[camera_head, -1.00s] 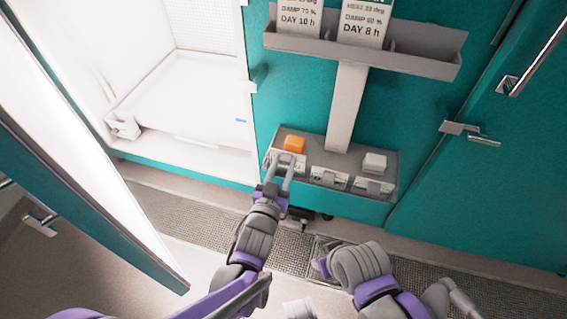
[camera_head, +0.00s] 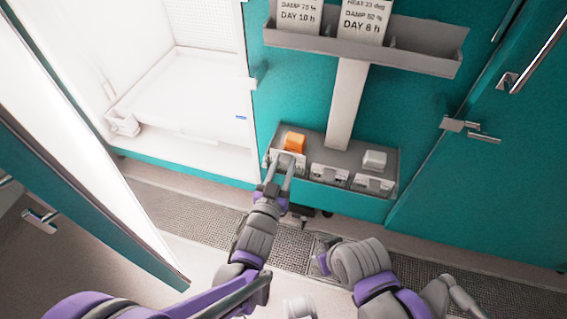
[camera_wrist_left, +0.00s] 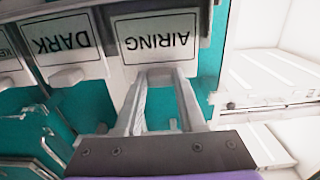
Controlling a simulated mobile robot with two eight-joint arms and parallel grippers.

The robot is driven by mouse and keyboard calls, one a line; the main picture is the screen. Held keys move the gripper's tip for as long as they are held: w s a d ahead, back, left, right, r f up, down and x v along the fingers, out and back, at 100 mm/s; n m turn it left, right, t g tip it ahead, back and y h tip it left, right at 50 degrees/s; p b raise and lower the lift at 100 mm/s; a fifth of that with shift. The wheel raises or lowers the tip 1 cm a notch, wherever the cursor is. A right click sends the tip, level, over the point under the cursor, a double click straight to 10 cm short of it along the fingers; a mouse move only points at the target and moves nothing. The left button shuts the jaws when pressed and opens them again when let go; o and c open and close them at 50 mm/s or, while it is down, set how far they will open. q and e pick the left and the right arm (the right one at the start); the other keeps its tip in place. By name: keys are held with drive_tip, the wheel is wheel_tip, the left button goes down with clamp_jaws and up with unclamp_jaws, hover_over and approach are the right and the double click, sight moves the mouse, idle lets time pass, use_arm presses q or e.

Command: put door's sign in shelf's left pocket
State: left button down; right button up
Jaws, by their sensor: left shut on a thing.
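My left gripper (camera_head: 285,163) reaches the left end of the low grey shelf (camera_head: 391,188) on the teal front. It is shut on the AIRING sign (camera_wrist_left: 155,36), a white card with a black frame, whose lettering is upside down in the left wrist view. In the head view the sign (camera_head: 299,160) is small, at the shelf's left pocket and partly covered by the fingers. I cannot tell how deep it sits in the pocket. No gripper of my right arm can be made out in the head view.
An orange block (camera_head: 294,141) stands behind the left sign. The DARK sign (camera_wrist_left: 62,42) is in the middle, and a white block (camera_head: 374,160) stands at the right. An upper grey rack (camera_head: 420,62) holds cards. An open chamber (camera_head: 185,90) is at left.

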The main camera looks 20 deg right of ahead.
use_arm(q)
drive_tip(key=shift+f, duration=0.4)
idle(0.3)
drive_tip(key=shift+c, duration=2.1)
unclamp_jaws()
drive_tip(key=shift+s+a, duration=0.1)
drive_tip(key=v, duration=0.7)
drive_tip(key=shift+s+a, duration=0.1)
